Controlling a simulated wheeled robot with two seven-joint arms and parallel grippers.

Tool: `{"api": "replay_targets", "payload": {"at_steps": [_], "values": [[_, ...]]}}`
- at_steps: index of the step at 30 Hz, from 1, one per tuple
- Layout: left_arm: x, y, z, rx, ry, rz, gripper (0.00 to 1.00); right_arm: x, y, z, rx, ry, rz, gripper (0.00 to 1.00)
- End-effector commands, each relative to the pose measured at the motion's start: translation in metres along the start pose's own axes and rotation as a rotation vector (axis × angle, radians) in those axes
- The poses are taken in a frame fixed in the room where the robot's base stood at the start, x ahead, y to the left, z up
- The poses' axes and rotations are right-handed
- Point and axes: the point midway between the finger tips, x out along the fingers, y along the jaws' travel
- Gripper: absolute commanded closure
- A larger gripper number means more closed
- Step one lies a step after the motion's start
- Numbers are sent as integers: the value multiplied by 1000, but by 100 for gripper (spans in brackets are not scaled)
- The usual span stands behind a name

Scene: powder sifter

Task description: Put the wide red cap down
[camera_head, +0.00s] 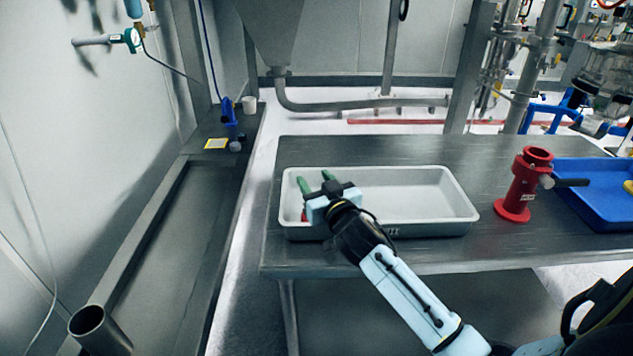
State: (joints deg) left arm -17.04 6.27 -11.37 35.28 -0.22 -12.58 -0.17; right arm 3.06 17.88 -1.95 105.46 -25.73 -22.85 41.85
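A small patch of red (304,215) shows at the left end of the white tray (440,212), low beside my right gripper. It may be the wide red cap, but most of it is hidden behind the gripper. My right gripper (316,180) is over the left end of the tray, its arm coming in from the lower right. Its two green fingers point away from me and stand apart, with nothing visible between them. My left gripper is not in view.
The tray stands on a grey metal table (350,151); its middle and right are empty. A red upright fitting (523,187) with a side handle stands right of it, beside a blue tray (592,205). A blue-handled valve (229,112) is on the left ledge.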

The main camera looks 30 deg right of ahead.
Motion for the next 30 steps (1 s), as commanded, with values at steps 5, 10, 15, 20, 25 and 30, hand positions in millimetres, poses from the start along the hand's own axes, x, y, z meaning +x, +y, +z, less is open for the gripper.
{"api": "replay_targets", "payload": {"at_steps": [5,10,15,20,25,30], "values": [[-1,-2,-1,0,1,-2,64,-2,-1,8,0,-20,0,54],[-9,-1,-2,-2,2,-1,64,-6,-2,-4,1,-20,-2,54],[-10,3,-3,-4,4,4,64,-40,-1,-4,3,-17,-1,54],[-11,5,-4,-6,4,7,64,-74,-1,-6,3,-14,-1,54],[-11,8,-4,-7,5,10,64,-102,-1,-7,2,-12,-1,54],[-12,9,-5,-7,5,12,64,-117,0,-9,1,-8,0,54]]}}
